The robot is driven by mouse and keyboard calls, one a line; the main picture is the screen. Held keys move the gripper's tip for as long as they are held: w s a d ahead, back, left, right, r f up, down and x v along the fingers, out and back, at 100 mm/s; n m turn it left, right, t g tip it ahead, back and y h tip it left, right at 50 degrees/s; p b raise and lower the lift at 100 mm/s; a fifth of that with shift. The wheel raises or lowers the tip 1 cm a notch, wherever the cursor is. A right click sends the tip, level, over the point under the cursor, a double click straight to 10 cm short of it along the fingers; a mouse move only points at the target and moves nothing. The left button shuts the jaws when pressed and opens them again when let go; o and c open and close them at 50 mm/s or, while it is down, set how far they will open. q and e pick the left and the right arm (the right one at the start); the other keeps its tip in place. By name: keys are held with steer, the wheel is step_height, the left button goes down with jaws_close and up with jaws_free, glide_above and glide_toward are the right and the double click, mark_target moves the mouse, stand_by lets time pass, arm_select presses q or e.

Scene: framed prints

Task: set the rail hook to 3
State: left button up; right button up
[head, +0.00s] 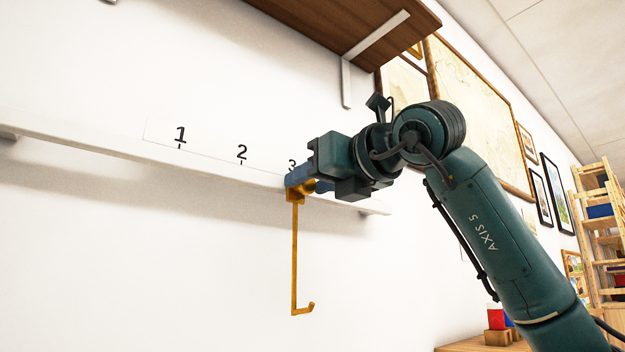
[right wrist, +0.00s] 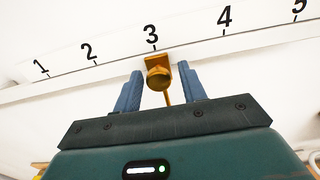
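The rail hook is an orange-yellow hook (head: 295,260) hanging from the white rail (head: 90,143), its long rod pointing down to an upturned tip. Its slider and round knob (right wrist: 158,77) show in the right wrist view, directly below the 3 mark (right wrist: 151,35). My right gripper (head: 301,180) is at the hook's top and partly hides the 3 in the head view. In the right wrist view its blue fingers (right wrist: 160,70) stand either side of the knob, with a small gap on each side. My left gripper is in neither view.
The scale strip shows 1 (head: 181,134) and 2 (head: 242,152) to the left; 4 (right wrist: 225,17) and 5 (right wrist: 299,6) show in the right wrist view. A brown bracketed shelf (head: 340,22) juts out above my right arm. Free wall lies below the rail.

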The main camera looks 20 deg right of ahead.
steer(key=shift+o, duration=0.6)
steer(key=shift+a, duration=0.1)
steer(key=shift+s, duration=0.1)
steer(key=shift+s, duration=0.25)
arm_select(q)
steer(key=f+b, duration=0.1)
steer(key=b, duration=0.1)
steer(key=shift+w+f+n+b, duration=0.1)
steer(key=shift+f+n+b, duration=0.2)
steer(key=shift+b, duration=0.1)
arm_select(e)
steer(key=v, duration=1.2)
steer(key=shift+s, duration=0.25)
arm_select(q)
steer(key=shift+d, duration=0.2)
